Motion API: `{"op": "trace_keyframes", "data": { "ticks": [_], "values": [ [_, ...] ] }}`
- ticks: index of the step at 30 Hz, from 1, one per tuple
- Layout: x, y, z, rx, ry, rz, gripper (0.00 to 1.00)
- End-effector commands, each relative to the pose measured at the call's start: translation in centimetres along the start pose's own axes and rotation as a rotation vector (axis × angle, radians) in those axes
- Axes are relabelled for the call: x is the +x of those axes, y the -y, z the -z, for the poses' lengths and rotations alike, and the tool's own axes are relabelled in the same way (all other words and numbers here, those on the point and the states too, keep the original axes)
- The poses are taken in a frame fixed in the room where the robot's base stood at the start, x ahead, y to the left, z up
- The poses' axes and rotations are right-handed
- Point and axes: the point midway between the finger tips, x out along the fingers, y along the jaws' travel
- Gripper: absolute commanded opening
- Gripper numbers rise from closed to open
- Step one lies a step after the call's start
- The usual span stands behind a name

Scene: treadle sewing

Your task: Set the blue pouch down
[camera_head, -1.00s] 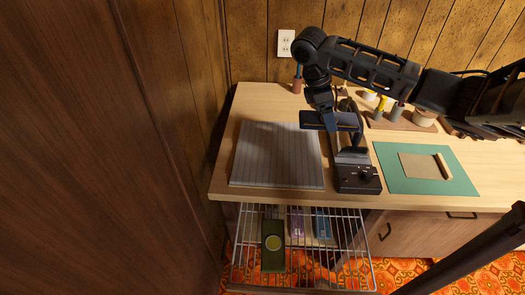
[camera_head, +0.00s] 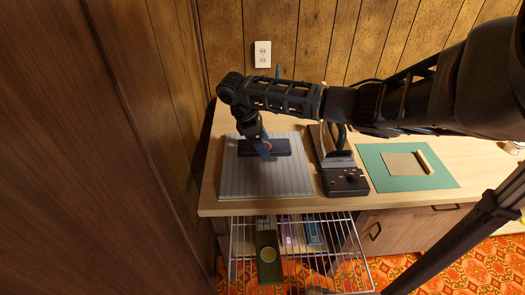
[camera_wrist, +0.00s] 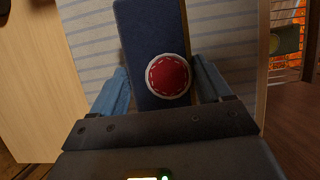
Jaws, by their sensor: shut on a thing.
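The blue pouch (camera_head: 280,147) is dark and flat, and lies level over the striped grey cloth (camera_head: 300,180) at the left of the table. In the wrist view the pouch (camera_wrist: 150,28) is long and carries a round red patch with a white edge (camera_wrist: 167,76). My gripper (camera_head: 262,152) reaches down onto the pouch's middle. In the wrist view its blue fingers (camera_wrist: 162,84) are shut on the pouch's two sides. I cannot tell whether the pouch touches the cloth.
A dark device with a knob (camera_head: 345,181) stands right of the cloth. Further right lies a green mat (camera_head: 385,181) with a tan piece on it. A wire rack (camera_head: 340,250) juts out below the front edge, holding a dark green item (camera_head: 268,240) and others. A wooden wall rises at left.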

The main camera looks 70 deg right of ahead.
Motion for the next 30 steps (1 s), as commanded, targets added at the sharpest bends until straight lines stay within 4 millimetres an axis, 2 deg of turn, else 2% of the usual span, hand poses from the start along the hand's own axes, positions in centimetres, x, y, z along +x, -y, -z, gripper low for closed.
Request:
{"op": "trace_keyframes", "data": {
  "ticks": [9, 22, 23, 30],
  "values": [
    [3.4, 0.0, 1.4, 0.0, 0.002, -0.001, 0.43],
    [4.0, 0.0, 1.7, 0.0, 0.0, 0.0, 0.43],
    [4.0, 0.0, 1.7, 0.0, 0.0, 0.0, 0.8],
    [3.9, 0.0, 1.7, 0.0, 0.0, 0.0, 1.0]
  ]
}}
